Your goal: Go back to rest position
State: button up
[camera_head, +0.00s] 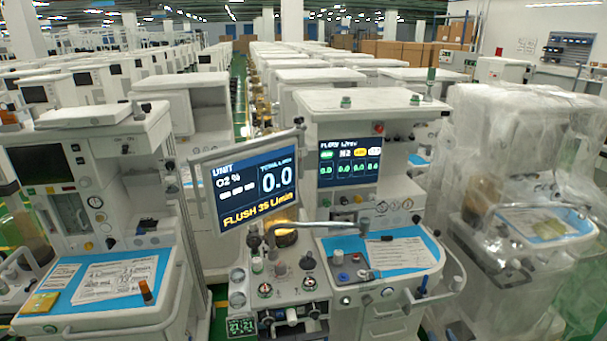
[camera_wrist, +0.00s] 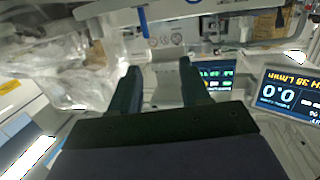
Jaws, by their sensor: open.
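My gripper (camera_wrist: 160,88) shows in the wrist view with its two dark green fingers apart and nothing between them. Beyond the fingers are a pale cart body and its lit screens, which appear upside down. My gripper and arm do not show clearly in the head view. The nearest anaesthesia cart stands in the middle of the head view, with a tilted monitor (camera_head: 257,186) reading 0.0 and FLUSH 35 L/min. A second screen (camera_head: 350,161) is set in the cart behind it.
A cart with a blue worktop (camera_head: 112,283) and papers stands at the left. A plastic-wrapped cart (camera_head: 520,190) stands close at the right. Rows of white carts fill the hall behind. Cardboard boxes (camera_head: 405,54) are stacked at the back. A narrow green floor aisle (camera_head: 238,95) shows between rows.

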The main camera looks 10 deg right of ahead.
jog(key=w+a+r+n+g+y, duration=0.3)
jog(key=w+a+r+g, duration=0.25)
jog(key=a, duration=0.35)
jog(key=s+a+r+g, duration=0.4)
jog(key=a+r, duration=0.2)
jog(key=a, duration=0.2)
jog(key=s+a+r+g, duration=0.3)
jog(key=s+a+r, duration=0.2)
jog(key=s, duration=0.6)
jog(key=s+a+r+m+g, duration=0.1)
jog(key=s+a+r+g, duration=0.2)
jog(key=s, duration=0.9)
jog(key=s+a+r+g+h, duration=0.1)
jog(key=s+a+r+g, duration=0.2)
jog(key=s+a+r, duration=0.4)
jog(key=s, duration=0.5)
jog(key=shift+a+r+m, duration=0.2)
jog(key=shift+a+m, duration=0.1)
jog(key=shift+m, duration=0.1)
